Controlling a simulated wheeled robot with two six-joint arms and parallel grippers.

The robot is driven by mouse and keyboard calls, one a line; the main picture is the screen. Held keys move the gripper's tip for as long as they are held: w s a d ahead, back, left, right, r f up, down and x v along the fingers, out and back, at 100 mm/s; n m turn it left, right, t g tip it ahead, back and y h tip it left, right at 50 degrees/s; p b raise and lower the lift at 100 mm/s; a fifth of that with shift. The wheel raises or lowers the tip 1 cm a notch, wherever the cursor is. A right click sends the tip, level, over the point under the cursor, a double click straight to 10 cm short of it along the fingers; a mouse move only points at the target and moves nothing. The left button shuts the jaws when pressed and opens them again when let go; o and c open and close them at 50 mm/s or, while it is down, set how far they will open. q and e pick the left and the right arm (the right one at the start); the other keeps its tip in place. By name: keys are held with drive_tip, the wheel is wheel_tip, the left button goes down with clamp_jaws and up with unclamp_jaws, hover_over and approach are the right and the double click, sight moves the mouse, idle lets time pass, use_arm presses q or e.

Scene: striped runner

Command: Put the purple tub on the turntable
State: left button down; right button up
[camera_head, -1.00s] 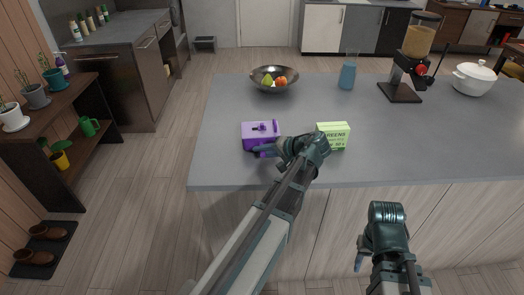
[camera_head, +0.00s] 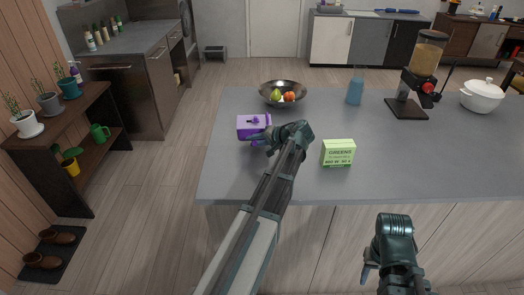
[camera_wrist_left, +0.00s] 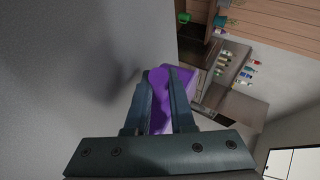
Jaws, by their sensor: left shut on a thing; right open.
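The purple tub (camera_head: 254,122) is box-shaped with a small knob on its lid, and it is held over the left part of the grey counter. My left gripper (camera_head: 262,138) is shut on it from the right side. In the left wrist view the tub (camera_wrist_left: 158,103) shows between the two fingers (camera_wrist_left: 162,75), with a shadow on the counter beside it. My right gripper (camera_head: 368,275) is low in front of the counter, apart from everything; it is open and empty. I see no turntable in these frames.
A green box (camera_head: 338,152) stands right of my left gripper. A metal bowl of fruit (camera_head: 283,94) is just behind the tub. A blue bottle (camera_head: 355,91), a grinder (camera_head: 419,75) and a white pot (camera_head: 482,96) stand farther right. The grey counter (camera_head: 430,160) is clear at front right.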

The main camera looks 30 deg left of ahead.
sight(245, 134)
use_arm(q)
drive_tip(key=shift+w+a+r, duration=0.1)
drive_tip(key=shift+w+a, duration=0.45)
drive_tip(key=shift+a, duration=0.4)
drive_tip(key=shift+w+a+r, duration=0.1)
drive_tip(key=shift+w+a, duration=0.45)
drive_tip(key=shift+a, duration=0.35)
